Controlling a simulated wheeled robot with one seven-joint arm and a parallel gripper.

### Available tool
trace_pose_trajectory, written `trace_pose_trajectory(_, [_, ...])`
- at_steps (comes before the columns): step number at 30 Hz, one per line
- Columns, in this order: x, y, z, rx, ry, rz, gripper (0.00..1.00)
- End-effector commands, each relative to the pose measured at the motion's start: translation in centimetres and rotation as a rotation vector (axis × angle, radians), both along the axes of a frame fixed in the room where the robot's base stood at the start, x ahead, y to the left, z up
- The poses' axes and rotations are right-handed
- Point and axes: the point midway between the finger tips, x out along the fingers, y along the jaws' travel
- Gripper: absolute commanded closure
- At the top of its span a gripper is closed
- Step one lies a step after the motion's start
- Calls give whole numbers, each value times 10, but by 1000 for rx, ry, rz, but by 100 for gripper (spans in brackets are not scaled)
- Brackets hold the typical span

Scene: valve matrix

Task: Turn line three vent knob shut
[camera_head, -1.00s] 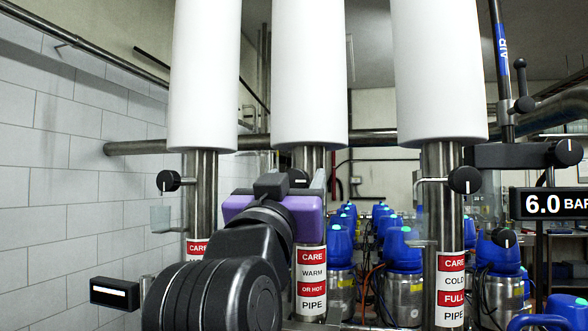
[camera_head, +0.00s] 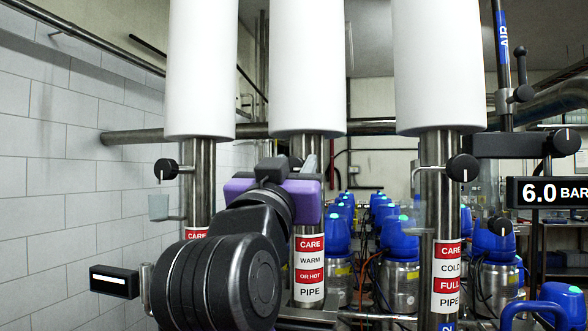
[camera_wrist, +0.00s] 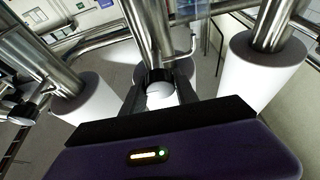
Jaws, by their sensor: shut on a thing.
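Three steel pipes with white sleeves each have a black knob in the head view. My purple gripper (camera_head: 300,178) is in front of the middle pipe (camera_head: 308,222), which has a red and white "warm or hot" label. In the wrist view, my fingers (camera_wrist: 160,95) are shut on the black vent knob (camera_wrist: 157,76) with a pale face. In the head view my gripper mostly hides this knob. The left knob (camera_head: 166,169) and right knob (camera_head: 463,168) stand free, each with a white mark pointing down. I cannot read which pipe is line three.
A pressure display (camera_head: 552,193) reads 6.0 bar at the right, below a black lever bar (camera_head: 510,146). Several blue-topped steel pumps (camera_head: 400,255) stand behind the pipes. A black box (camera_head: 114,282) sits at the lower left by the tiled wall (camera_head: 60,190).

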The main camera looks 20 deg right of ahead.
Motion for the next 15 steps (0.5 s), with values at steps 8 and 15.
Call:
trace_pose_trajectory(8, [0,0,-6,114,-83,1,100])
trace_pose_trajectory(15, [-1,0,-6,285,-209,1,100])
